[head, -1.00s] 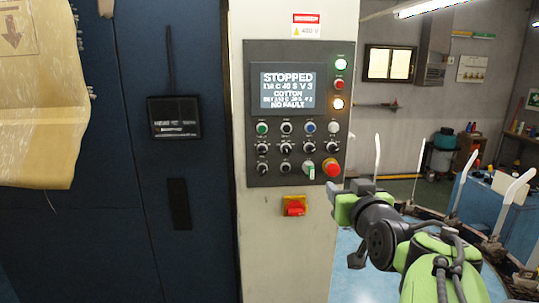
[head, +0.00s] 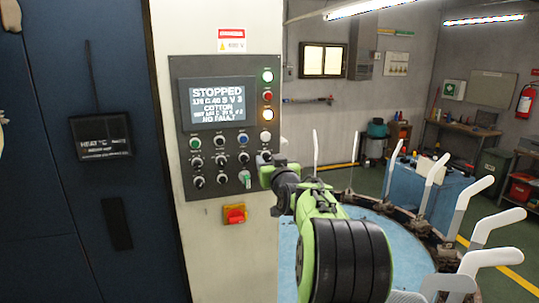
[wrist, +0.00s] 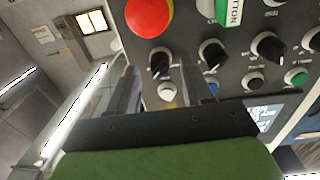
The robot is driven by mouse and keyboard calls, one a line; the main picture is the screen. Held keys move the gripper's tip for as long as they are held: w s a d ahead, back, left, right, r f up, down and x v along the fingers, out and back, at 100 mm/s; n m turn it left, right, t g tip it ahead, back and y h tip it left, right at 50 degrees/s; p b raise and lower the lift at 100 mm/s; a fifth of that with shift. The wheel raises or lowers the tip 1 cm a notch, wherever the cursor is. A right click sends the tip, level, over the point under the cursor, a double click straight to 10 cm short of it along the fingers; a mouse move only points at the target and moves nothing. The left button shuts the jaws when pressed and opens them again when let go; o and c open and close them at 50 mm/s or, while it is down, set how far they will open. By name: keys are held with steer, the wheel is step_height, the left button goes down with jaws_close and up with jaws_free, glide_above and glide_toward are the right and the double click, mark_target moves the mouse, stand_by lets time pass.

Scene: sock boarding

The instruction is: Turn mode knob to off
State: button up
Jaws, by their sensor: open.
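The dark control panel (head: 212,110) stands upright on a pale machine column, with several black selector knobs in its lower rows. Their labels are too small to read, so I cannot tell which one is the mode knob. In the wrist view, my gripper (wrist: 161,76) is open and empty. One finger shows on each side of the right-end knob (wrist: 159,62) of the middle row, which is a dark pointer knob. I cannot tell whether they touch it.
The red button (wrist: 150,14) and a white-green tagged switch (wrist: 232,10) are close by the fingers. The display (head: 218,102) reads STOPPED and NO FAULT. A red-yellow switch (head: 235,214) sits below the panel. A round blue platform with pale upright arms (head: 315,148) lies right.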

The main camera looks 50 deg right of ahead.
steer(key=shift+w+d, duration=0.25)
steer(key=shift+w, duration=0.2)
steer(key=shift+s, duration=0.1)
jaws_close()
